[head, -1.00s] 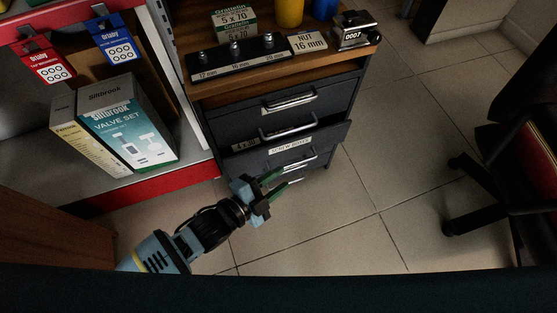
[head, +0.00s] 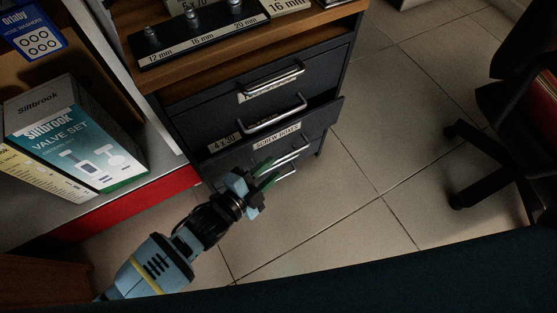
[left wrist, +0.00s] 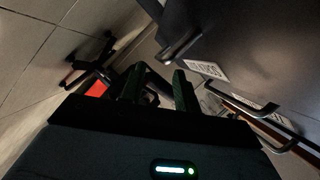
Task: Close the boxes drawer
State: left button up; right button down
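The dark grey drawer unit (head: 180,118) stands under a wooden top. Its drawer labelled "SCREW BOXES" (head: 320,118) sticks out from the unit, and a "4 x 30" label (head: 225,142) shows at its left. My left gripper (head: 268,174) is in front of the lower drawers, near the handles. Its green fingers, also in the left wrist view (left wrist: 158,86), are apart with nothing between them. My right gripper is not in view.
A shelf with a red edge (head: 125,210) and a valve set box (head: 75,145) is at left. A chair (head: 490,160) stands at right. Tiled floor (head: 370,200) between is clear.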

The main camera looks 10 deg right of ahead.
aim_at(281, 160)
pick_arm(q)
jog(key=shift+b+x, duration=0.75)
jog(key=shift+x, duration=1.35)
grip_shut()
